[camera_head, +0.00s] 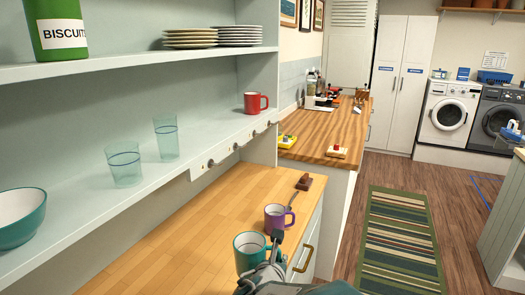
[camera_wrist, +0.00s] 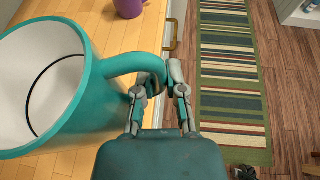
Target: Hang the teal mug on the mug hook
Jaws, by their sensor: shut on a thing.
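The teal mug (camera_head: 251,252) with a white inside is at the front edge of the wooden counter in the head view. It fills the left of the wrist view (camera_wrist: 88,105). My gripper (camera_head: 276,240) is shut on the mug's handle; its fingers close around the handle in the wrist view (camera_wrist: 160,80). The mug looks close to upright; whether its base touches the counter is hidden. The hook rail (camera_head: 228,152) runs along the front of the lower shelf, with several small dark hooks. No mug hangs on it.
A purple mug (camera_head: 278,217) stands on the counter (camera_head: 190,235) just beyond the teal mug. A red mug (camera_head: 255,103), two glasses (camera_head: 124,165) and a teal bowl (camera_head: 20,216) stand on the lower shelf (camera_head: 80,205). A striped rug (camera_head: 400,240) lies on the floor at right.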

